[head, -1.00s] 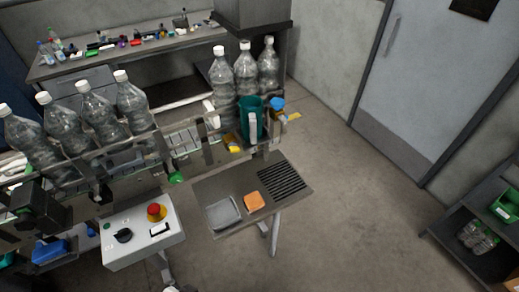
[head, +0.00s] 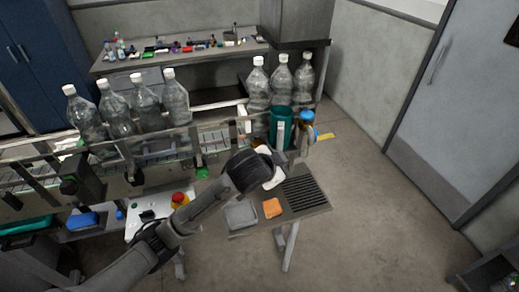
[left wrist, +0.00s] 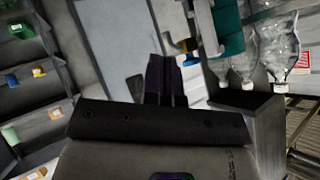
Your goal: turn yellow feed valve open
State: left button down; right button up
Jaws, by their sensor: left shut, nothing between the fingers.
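A small yellow lever (head: 325,136) sticks out to the right below a blue round part (head: 307,117), beside the teal container at the conveyor's right end. It looks like the yellow feed valve's handle; whether it stands open I cannot tell. In the left wrist view a yellow piece (left wrist: 182,46) shows just beyond and right of my fingers. My left gripper (left wrist: 165,62) is shut and empty, apart from the yellow piece. In the head view my left arm reaches over the small side table, and its fingertips are hard to make out. My right gripper is not in view.
The teal container (head: 281,128) stands close left of the lever. Clear bottles (head: 174,97) stand along the conveyor. The side table holds a grey tray (head: 240,215) and an orange block (head: 272,208). A red button (head: 179,199) sits on a white box.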

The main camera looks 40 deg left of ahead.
pick_arm(q)
jog(key=w+a+r+g, duration=0.2)
jog(key=w+a+r, duration=0.15)
jog(key=a, duration=0.45)
jog(key=w+a+r+g, duration=0.2)
jog(key=w+a, duration=0.3)
jog(key=a, duration=0.2)
jog(key=w+f+h, duration=0.1)
jog(key=f, duration=0.3)
jog(key=w+f+g+h, duration=0.1)
jog(key=f, duration=0.3)
jog(key=w+f+m+g+h, duration=0.1)
jog(key=f+h, duration=0.1)
jog(key=f, duration=0.2)
jog(key=shift+w+a+f+p, duration=0.1)
jog(key=shift+f+p, duration=0.05)
jog(key=shift+p, duration=0.15)
jog(key=f, duration=0.2)
jog(key=shift+s+a+f, duration=0.3)
jog(key=shift+s+f, duration=0.05)
jog(key=shift+f, duration=0.05)
jog(key=shift+s+f+p, duration=0.1)
jog(key=shift+f+p, duration=0.25)
jog(key=shift+f, duration=0.2)
